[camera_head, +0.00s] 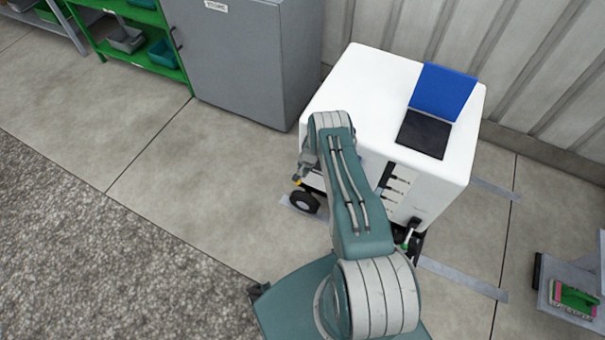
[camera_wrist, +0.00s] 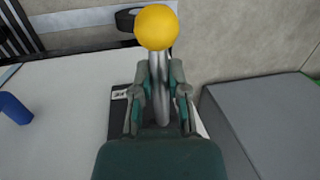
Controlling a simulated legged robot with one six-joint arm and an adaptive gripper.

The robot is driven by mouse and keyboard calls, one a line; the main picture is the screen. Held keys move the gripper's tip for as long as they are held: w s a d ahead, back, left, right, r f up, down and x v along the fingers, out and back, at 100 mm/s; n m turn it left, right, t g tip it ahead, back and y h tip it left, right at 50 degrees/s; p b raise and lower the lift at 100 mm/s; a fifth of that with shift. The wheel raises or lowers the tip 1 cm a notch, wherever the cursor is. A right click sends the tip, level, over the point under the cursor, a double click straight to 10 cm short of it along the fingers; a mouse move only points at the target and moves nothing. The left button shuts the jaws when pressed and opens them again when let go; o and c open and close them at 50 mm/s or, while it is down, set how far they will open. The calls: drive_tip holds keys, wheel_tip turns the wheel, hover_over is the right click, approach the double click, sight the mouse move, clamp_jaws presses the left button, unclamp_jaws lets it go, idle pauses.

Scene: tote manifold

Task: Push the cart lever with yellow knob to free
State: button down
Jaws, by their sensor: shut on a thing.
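The white cart (camera_head: 345,80) stands against the wall in the head view. The lever shaft (camera_wrist: 162,105) is a silver rod with a round yellow knob (camera_wrist: 157,27) in the wrist view. My gripper (camera_wrist: 160,76) is shut around the shaft below the knob, with a finger on each side. In the head view my gripper (camera_head: 306,166) is at the cart's left side, and a small yellow spot of the knob (camera_head: 297,182) shows below it. My arm covers part of the cart's near side. The lever's base is hidden.
A black wheel (camera_head: 304,203) is below my gripper. A blue panel (camera_head: 443,92) stands up on the cart top. A grey cabinet (camera_head: 235,50) is behind left. The floor at left is clear.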

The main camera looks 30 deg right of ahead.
drive_tip(key=shift+r+g+y, duration=0.25)
drive_tip(key=shift+g+y, duration=0.05)
drive_tip(key=shift+y, duration=0.1)
drive_tip(key=c, duration=0.6)
unclamp_jaws()
drive_tip(key=shift+c, duration=0.2)
drive_tip(key=v, duration=0.7)
drive_tip(key=shift+d+r, duration=0.15)
drive_tip(key=shift+r, duration=0.05)
